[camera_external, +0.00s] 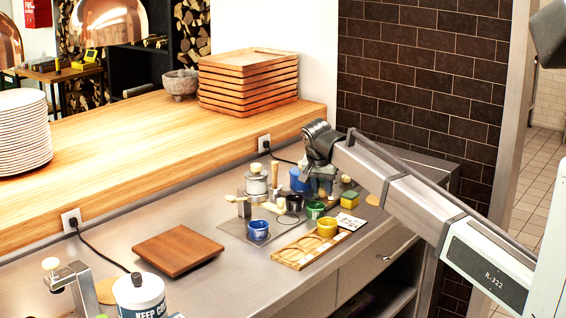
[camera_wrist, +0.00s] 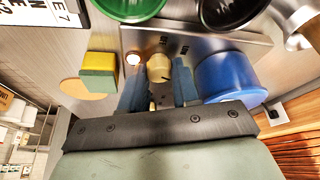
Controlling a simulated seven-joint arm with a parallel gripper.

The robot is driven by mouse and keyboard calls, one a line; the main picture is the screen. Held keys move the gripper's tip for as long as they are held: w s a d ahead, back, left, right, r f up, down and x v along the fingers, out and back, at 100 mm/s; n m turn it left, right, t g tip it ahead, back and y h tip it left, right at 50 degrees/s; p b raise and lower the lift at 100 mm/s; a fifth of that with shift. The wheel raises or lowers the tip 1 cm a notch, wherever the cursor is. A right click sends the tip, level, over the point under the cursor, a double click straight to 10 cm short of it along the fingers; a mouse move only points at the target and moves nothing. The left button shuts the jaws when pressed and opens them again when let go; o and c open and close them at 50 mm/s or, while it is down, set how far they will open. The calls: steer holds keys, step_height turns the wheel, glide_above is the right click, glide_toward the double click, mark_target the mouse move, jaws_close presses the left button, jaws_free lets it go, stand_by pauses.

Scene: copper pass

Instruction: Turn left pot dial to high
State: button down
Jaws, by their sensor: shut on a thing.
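In the wrist view, my gripper (camera_wrist: 153,92) has its blue fingers closed around a cream-coloured dial (camera_wrist: 158,67) on a grey metal panel (camera_wrist: 185,40). A small lit lamp (camera_wrist: 133,58) glows beside the dial. A blue pot (camera_wrist: 225,78) stands close to the right of the fingers. In the external view, my gripper (camera_external: 322,184) reaches down at the back of the counter, and the blue pot (camera_external: 299,180) is partly hidden behind it. The held dial is hidden there. I cannot read the dial's setting.
Green (camera_external: 315,210) and black (camera_external: 293,202) vessels stand near my gripper. A yellow-green sponge (camera_wrist: 98,73) lies to the left in the wrist view.

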steer(key=c, duration=0.8)
jaws_free()
steer(key=shift+c, duration=0.2)
steer(key=v, duration=1.4)
steer(key=shift+w+f, duration=0.1)
